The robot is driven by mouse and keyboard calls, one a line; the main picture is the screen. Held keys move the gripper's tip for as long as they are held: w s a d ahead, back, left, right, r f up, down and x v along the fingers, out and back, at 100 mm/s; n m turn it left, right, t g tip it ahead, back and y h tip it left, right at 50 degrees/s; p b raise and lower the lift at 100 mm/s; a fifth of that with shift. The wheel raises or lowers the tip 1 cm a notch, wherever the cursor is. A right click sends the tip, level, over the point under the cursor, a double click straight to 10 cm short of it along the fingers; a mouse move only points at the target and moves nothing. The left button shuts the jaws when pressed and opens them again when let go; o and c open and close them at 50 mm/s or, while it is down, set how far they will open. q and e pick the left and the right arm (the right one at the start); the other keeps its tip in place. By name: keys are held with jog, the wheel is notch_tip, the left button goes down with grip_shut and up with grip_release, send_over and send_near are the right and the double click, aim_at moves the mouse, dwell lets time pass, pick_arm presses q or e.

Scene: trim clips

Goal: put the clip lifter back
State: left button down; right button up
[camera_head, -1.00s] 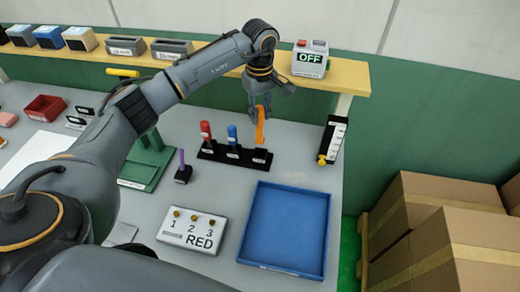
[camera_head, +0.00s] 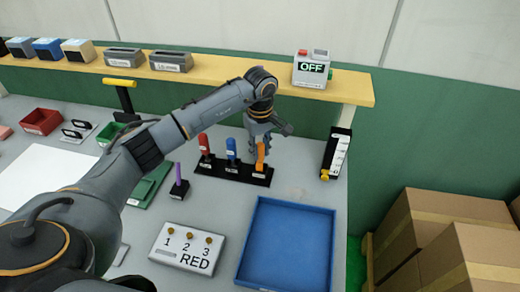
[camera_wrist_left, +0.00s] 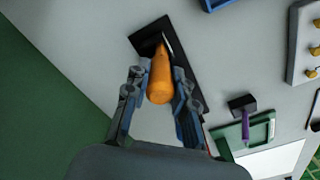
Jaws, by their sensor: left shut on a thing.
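The orange-handled clip lifter (camera_head: 260,156) is upright at the right end of the black tool rack (camera_head: 219,172). My left gripper (camera_head: 262,143) is shut on its handle from above. In the left wrist view the orange handle (camera_wrist_left: 161,78) sits between the two fingers, with the black rack (camera_wrist_left: 186,62) beneath it. Whether its lower end is fully seated in the slot is hard to tell. A red-handled tool (camera_head: 204,145) and a blue-handled tool (camera_head: 231,149) stand in the same rack to the left. My right gripper is not in view.
A blue tray (camera_head: 288,244) lies in front of the rack. A white panel marked RED (camera_head: 187,247) is to its left, and a purple tool in a small holder (camera_head: 179,182) stands behind that. A black-and-white holder (camera_head: 337,154) is at the right. Cardboard boxes (camera_head: 440,240) stand beyond the table.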

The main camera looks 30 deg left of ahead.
pick_arm(q)
jog(key=c, duration=1.1)
grip_release()
jog(key=shift+f, duration=0.15)
jog(key=shift+r+p, duration=0.35)
notch_tip(320, 180, up, 12)
jog(key=b, duration=0.4)
jog(key=shift+f+b, duration=0.15)
jog(key=shift+b, duration=0.15)
